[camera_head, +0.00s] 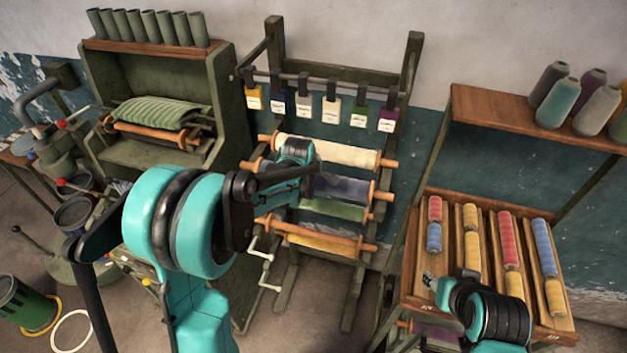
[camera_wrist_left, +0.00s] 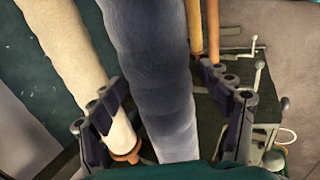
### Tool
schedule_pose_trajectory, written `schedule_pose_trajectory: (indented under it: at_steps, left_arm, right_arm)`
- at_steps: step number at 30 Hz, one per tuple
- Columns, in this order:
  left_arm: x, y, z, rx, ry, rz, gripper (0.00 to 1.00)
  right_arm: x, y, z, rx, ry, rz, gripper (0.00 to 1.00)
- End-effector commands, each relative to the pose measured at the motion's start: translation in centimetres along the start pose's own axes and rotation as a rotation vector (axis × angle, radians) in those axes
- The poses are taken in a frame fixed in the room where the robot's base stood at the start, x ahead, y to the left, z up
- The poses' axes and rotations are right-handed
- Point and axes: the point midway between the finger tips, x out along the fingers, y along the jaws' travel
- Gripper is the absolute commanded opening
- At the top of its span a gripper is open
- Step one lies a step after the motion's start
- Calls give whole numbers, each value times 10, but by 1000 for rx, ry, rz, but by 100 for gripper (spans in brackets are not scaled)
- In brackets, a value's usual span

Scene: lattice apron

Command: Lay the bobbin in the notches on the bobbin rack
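The bobbin rack (camera_head: 408,70) is a dark green frame in the middle of the head view. It carries a cream bobbin (camera_head: 345,152), a grey-blue bobbin (camera_head: 343,187), a green bobbin (camera_head: 335,209) and a yellow bobbin (camera_head: 325,245). I cannot tell which are seated in notches. My left gripper (camera_head: 310,178) is at the rack, partly covering the cream and grey-blue bobbins. In the left wrist view, the open fingers stand either side of the grey-blue bobbin (camera_wrist_left: 152,70), with a gap at the right finger. My right gripper (camera_head: 468,276) is over the spool tray; its fingers are unclear.
Label cards (camera_head: 330,110) hang from the rack's upper bar. A green cabinet (camera_head: 225,100) stands left of the rack. At right, a wooden spool tray (camera_head: 490,235) holds coloured spools, below a shelf (camera_head: 500,115) with cones. White crank handles (camera_head: 268,257) stick out low on the left.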

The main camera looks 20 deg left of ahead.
Motion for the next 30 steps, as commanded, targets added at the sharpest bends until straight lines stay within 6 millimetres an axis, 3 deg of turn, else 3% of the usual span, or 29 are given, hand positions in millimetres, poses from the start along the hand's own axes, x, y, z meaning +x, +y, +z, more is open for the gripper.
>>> schedule_pose_trajectory:
  at_steps: [8,21,30]
  left_arm:
    - [-7,0,0,0,0,-1,77]
    - [-93,-1,0,0,0,0,77]
    - [-120,0,0,0,0,0,77]
  right_arm:
    - [0,0,0,0,0,0,40]
    - [0,0,0,0,0,0,40]
    - [0,0,0,0,0,0,40]
